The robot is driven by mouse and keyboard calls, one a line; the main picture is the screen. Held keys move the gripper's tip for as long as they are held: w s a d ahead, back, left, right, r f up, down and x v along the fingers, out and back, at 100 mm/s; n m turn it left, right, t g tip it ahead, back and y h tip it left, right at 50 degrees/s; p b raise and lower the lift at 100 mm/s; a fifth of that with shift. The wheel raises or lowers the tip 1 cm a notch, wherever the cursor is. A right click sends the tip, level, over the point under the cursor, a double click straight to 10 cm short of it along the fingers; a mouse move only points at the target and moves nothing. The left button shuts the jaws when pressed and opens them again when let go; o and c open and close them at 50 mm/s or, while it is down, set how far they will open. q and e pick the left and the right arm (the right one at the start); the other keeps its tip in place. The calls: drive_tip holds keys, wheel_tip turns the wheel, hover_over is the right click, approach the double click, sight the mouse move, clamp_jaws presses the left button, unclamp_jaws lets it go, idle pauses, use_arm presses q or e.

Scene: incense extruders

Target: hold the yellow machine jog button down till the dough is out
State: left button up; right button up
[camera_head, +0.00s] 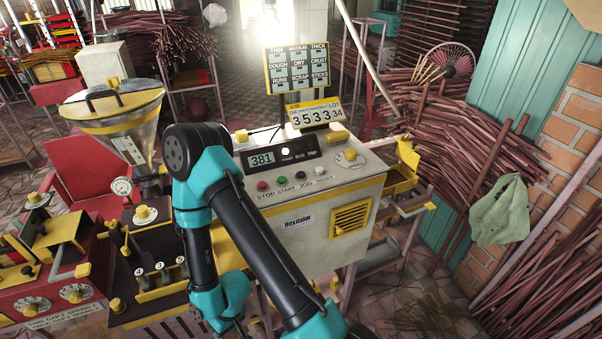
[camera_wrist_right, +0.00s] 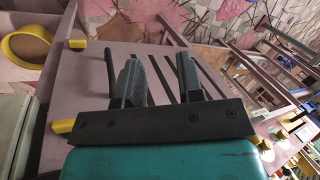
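The yellow-trimmed machine (camera_head: 310,222) stands in the middle of the head view, its display reading 381. A row of buttons runs along its front over the words STOP, START, JOG, RESET. No gripper fingers show in the head view. No dough can be made out.
My teal and black arm crosses in front of the machine's left side. A hopper (camera_head: 122,115) with a yellow lid stands at left, beside a red machine (camera_head: 60,290). A yellow tray (camera_head: 402,178) is at the machine's right. Incense stick bundles (camera_head: 470,140) fill the right.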

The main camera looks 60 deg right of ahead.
clamp_jaws()
idle(1.2)
